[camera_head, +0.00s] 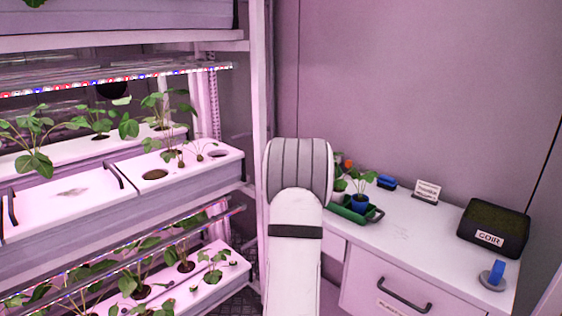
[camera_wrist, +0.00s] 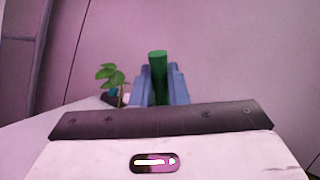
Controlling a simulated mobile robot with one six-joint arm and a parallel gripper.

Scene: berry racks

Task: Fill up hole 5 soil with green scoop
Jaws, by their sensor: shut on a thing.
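My gripper (camera_wrist: 160,84) shows in the wrist view, its blue-grey fingers shut on an upright green handle, the green scoop (camera_wrist: 158,66). The scoop's lower part is hidden. In the head view my own arm hides the gripper and scoop. White planting trays (camera_head: 205,182) stand on the rack at left. An open round hole (camera_head: 155,174) shows near the front of the upper tray, and another opening (camera_head: 219,153) shows near its right end. I see no numbers, so I cannot tell which is hole 5. A black box labelled COIR (camera_head: 505,222) sits on the counter.
The white counter (camera_head: 415,245) holds a green tray (camera_head: 350,213) with a potted plant (camera_head: 360,195), a small sign (camera_head: 427,190), a blue block (camera_head: 386,182) and a blue-handled item (camera_head: 495,272). The counter's middle is clear. A rack post (camera_head: 259,100) stands beside my arm.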

